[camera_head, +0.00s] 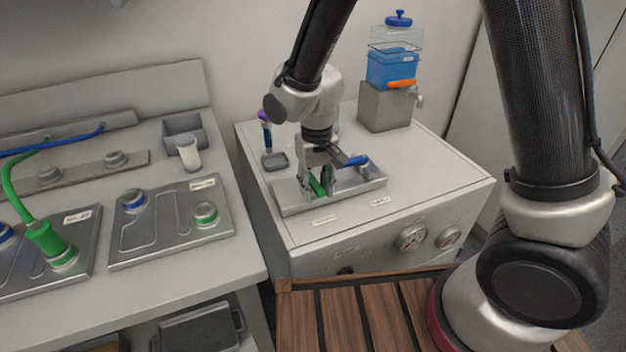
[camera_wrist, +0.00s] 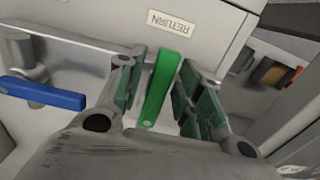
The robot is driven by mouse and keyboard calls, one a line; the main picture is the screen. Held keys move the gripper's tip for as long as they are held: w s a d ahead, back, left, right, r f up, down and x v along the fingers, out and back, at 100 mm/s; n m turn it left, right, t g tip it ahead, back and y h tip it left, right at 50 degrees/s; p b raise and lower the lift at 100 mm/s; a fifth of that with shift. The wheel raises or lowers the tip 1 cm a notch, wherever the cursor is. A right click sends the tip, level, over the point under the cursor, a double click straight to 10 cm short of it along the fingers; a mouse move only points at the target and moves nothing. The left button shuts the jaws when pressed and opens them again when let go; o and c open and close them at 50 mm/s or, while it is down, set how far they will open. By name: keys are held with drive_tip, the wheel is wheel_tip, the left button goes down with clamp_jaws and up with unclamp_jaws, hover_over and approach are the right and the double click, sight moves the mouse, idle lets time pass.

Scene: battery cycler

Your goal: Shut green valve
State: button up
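The green valve handle (camera_wrist: 162,86) is a flat lever lying between the two fingers of my gripper (camera_wrist: 165,72) in the wrist view. A small gap shows on each side of it, so my gripper is open around the handle. In the head view, my gripper (camera_head: 318,188) points down over the metal valve plate on the white cabinet. Part of the green handle (camera_head: 317,187) shows between the fingers there, and the valve body is hidden. The blue valve handle (camera_head: 356,160) sits to the right on the same plate; it is at left in the wrist view (camera_wrist: 42,93).
A "RETURN" label (camera_wrist: 171,23) lies beyond the green handle. A blue container (camera_head: 391,70) on a grey block stands behind the plate. A purple-capped tube (camera_head: 266,130) stands at left. Gauges (camera_head: 411,238) are on the cabinet front. A bench with hose panels (camera_head: 170,222) is at left.

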drive_tip(key=shift+f, duration=0.1)
drive_tip(key=shift+c, duration=0.2)
drive_tip(key=shift+c, duration=1.4)
drive_tip(key=shift+o, duration=0.3)
drive_tip(key=shift+a+m, duration=0.35)
drive_tip(key=shift+m, duration=0.45)
drive_tip(key=o, duration=0.8)
drive_tip(key=a+m, duration=0.1)
drive_tip(key=m, duration=0.1)
drive_tip(key=a+m, duration=0.1)
drive_tip(key=m, duration=0.1)
drive_tip(key=shift+a+m, duration=0.15)
drive_tip(key=shift+m, duration=0.25)
drive_tip(key=shift+c, duration=0.2)
